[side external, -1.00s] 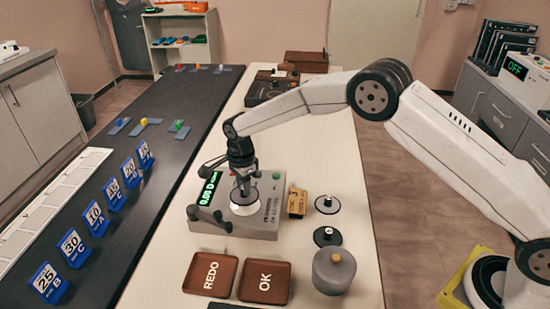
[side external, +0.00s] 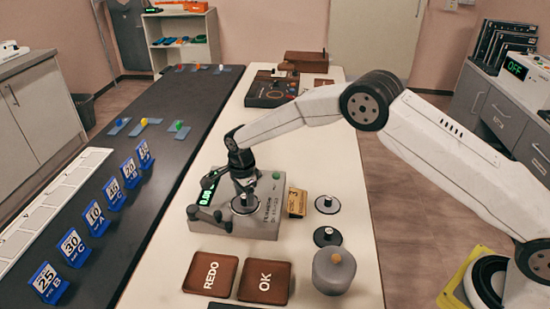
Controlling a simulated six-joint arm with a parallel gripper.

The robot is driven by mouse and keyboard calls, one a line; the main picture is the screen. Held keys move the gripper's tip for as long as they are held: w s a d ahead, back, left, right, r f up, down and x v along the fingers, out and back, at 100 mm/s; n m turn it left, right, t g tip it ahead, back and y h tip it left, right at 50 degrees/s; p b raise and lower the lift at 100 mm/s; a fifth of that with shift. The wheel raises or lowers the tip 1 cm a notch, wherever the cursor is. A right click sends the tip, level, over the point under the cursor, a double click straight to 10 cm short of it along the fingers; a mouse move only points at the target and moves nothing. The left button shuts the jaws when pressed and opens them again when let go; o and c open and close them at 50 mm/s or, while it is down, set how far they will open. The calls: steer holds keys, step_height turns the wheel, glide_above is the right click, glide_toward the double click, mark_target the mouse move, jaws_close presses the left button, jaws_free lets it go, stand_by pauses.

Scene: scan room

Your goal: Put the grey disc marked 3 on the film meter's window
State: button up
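The grey film meter (side external: 262,220) stands on the pale table, its green display partly hidden by my arm. My gripper (side external: 244,192) is over the meter's top, low at a small round disc (side external: 245,207) with a central knob. The disc appears to lie at the meter's window, which is mostly hidden. No number is readable on it. The fingers are too small and dark to show whether they are shut on the knob. Two more dark-rimmed discs with knobs lie on the table to the right, one behind (side external: 328,204) and one in front (side external: 327,237).
A yellow-brown block marked 3 (side external: 297,203) stands right of the meter. Brown REDO (side external: 210,273) and OK (side external: 264,281) trays lie in front, with a grey lidded pot (side external: 334,271) beside them. A dark control box (side external: 272,90) sits behind. The table between meter and box is clear.

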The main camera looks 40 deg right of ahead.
mark_target(244, 196)
steer(key=shift+r, duration=0.1)
step_height(244, 196, up, 12)
stand_by(0.9)
steer(key=shift+r, duration=0.1)
stand_by(0.4)
steer(key=s+d+n+t, duration=0.1)
steer(key=s+d+n, duration=0.3)
steer(key=s, duration=0.5)
steer(key=s+d+n, duration=0.5)
steer(key=s+n, duration=0.3)
steer(key=s, duration=0.2)
steer(key=s+d+n+t, duration=0.1)
steer(key=s+d+n, duration=0.4)
steer(key=s, duration=0.4)
steer(key=shift+s+n+t, duration=0.3)
steer(key=shift+s+n, duration=0.1)
steer(key=shift+n, duration=0.1)
